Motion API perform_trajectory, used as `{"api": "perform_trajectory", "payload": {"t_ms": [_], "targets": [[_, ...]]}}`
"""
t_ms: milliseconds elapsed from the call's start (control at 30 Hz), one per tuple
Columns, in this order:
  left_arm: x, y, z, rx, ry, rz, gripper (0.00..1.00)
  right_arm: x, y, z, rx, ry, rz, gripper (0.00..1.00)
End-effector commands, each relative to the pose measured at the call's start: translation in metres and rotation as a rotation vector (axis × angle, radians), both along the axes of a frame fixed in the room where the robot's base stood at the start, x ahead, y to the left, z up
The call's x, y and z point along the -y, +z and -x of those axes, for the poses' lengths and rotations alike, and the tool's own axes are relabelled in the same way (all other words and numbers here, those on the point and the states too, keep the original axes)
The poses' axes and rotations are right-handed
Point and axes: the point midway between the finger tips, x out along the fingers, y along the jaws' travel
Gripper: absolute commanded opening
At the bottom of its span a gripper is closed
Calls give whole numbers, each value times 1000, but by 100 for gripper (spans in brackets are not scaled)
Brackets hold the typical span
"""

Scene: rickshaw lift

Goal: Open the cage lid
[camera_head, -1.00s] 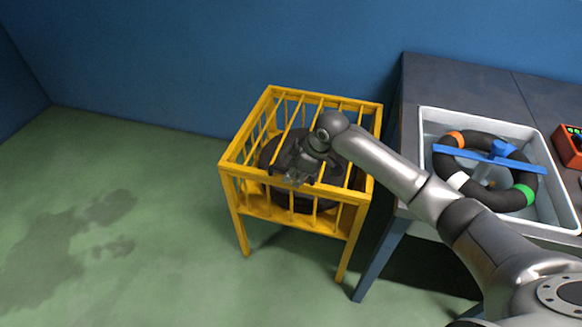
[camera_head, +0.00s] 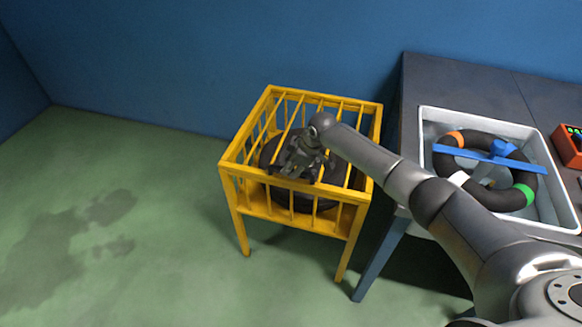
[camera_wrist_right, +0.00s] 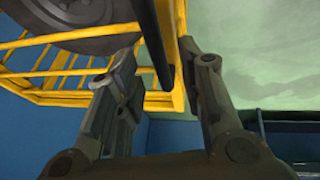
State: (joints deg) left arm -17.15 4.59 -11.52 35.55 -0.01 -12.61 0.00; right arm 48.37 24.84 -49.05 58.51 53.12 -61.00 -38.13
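The yellow cage (camera_head: 347,217) stands on the floor left of the table, with a dark wheel (camera_head: 270,155) inside. Its barred lid (camera_head: 348,109) lies flat on top and looks closed. My right gripper (camera_head: 296,172) is over the front part of the lid and hides some bars. In the right wrist view the two fingers of the right gripper (camera_wrist_right: 162,60) are spread apart. A dark bar (camera_wrist_right: 155,45) runs between them, with no clear contact on both sides. The wheel (camera_wrist_right: 75,20) and yellow bars also show there. My left gripper is not in view.
The dark table (camera_head: 455,82) on the right holds a white tray (camera_head: 428,118) with a black ring and blue cross piece. An orange box (camera_head: 568,150) sits at the far right. The green floor left of the cage is clear.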

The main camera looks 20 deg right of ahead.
Motion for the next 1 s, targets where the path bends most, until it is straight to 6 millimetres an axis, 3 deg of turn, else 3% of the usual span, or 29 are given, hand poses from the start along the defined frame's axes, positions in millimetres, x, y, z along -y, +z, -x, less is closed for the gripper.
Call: {"api": "perform_trajectory", "payload": {"t_ms": [200,533,833,1000], "targets": [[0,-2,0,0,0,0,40,-3,-13,-5,1,0,0,35],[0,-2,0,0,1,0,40,-4,-15,-6,1,1,1,35],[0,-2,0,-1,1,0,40,-4,-15,-6,1,1,1,0],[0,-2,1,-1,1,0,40,-4,-15,-6,1,0,0,0]]}}
